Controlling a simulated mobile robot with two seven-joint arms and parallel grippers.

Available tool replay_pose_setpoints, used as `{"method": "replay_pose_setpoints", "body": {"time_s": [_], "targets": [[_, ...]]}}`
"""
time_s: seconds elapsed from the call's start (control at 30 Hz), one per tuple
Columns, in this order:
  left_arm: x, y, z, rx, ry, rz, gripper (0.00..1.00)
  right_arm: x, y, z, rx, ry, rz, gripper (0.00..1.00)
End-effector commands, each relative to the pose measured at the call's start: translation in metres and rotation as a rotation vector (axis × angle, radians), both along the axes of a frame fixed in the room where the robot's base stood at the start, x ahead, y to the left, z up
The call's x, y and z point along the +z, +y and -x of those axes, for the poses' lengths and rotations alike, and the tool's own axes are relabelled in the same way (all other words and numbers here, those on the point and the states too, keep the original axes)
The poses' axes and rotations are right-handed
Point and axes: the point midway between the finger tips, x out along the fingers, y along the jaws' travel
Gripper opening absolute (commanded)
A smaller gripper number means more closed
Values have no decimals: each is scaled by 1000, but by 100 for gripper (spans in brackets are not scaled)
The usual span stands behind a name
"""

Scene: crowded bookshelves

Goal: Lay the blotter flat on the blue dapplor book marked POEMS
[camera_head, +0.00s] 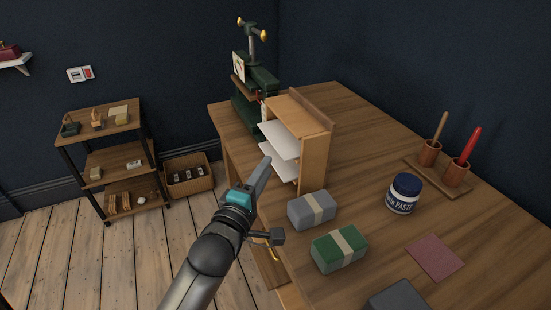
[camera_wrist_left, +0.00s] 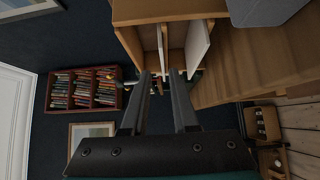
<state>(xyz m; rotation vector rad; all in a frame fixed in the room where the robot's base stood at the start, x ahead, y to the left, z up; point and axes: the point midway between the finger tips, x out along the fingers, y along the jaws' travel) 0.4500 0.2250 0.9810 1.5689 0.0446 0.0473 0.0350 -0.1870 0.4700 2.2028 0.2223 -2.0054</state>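My left gripper (camera_head: 262,172) reaches up beside the table's left edge, in front of the wooden rack. In the left wrist view its two fingers (camera_wrist_left: 159,78) are apart, with nothing visible between them. A flat dull-red square (camera_head: 435,257) lies on the table at the right; it may be the blotter, but I see no marking on it. I cannot make out a blue book marked POEMS in either view. My right gripper is not in view.
The open wooden rack (camera_head: 314,160) holds white sheets. A grey banded block (camera_head: 312,210), a green banded block (camera_head: 340,248) and a paste jar (camera_head: 403,194) stand on the table (camera_head: 365,150). A green press (camera_head: 250,115) stands behind. A shelf cart (camera_head: 112,161) is left.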

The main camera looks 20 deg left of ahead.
Motion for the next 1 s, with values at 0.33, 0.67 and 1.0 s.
{"method": "replay_pose_setpoints", "body": {"time_s": [0.33,0.67,1.0], "targets": [[1,2,-41,0,1,0,28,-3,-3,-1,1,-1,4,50],[0,3,-49,-1,1,-1,28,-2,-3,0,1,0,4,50],[0,2,-48,-1,2,-1,15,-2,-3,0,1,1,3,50]]}}
